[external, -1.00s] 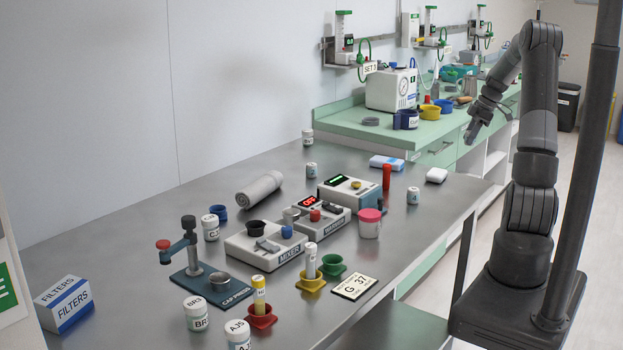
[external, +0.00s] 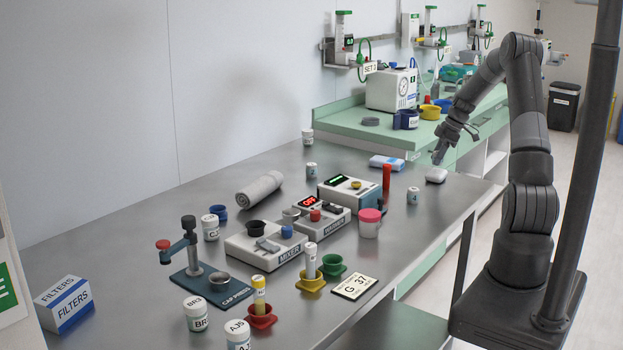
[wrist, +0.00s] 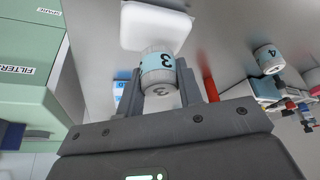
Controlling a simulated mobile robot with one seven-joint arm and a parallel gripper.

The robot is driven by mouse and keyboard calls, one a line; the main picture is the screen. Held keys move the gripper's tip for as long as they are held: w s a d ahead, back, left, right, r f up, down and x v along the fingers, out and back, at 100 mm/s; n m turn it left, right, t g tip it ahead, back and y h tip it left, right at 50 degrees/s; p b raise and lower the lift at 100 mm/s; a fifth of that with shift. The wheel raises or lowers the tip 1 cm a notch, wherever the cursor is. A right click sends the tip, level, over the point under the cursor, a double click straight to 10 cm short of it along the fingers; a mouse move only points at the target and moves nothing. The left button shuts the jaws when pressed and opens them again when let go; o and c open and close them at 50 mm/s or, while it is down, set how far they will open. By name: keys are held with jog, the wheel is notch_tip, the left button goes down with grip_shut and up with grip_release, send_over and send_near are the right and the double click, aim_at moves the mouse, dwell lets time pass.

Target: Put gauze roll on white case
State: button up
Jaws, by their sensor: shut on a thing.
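My gripper (external: 438,154) is low over the far right part of the steel table. In the wrist view, my gripper (wrist: 165,84) is shut on the gauze roll (wrist: 157,62), a small pale cylinder with a light-blue band marked 3. The white case (external: 436,176), a small rounded white box, lies on the table just below my gripper. In the wrist view the white case (wrist: 155,27) shows just beyond the roll, partly covered by it. I cannot tell whether roll and case touch.
A blue-and-white pack (external: 387,162) lies left of the case. The table's right edge is close to the case.

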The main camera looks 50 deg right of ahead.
jog(key=shift+f, duration=1.15)
jog(key=shift+f, duration=0.15)
jog(key=o, duration=0.9)
jog(key=shift+o, duration=0.2)
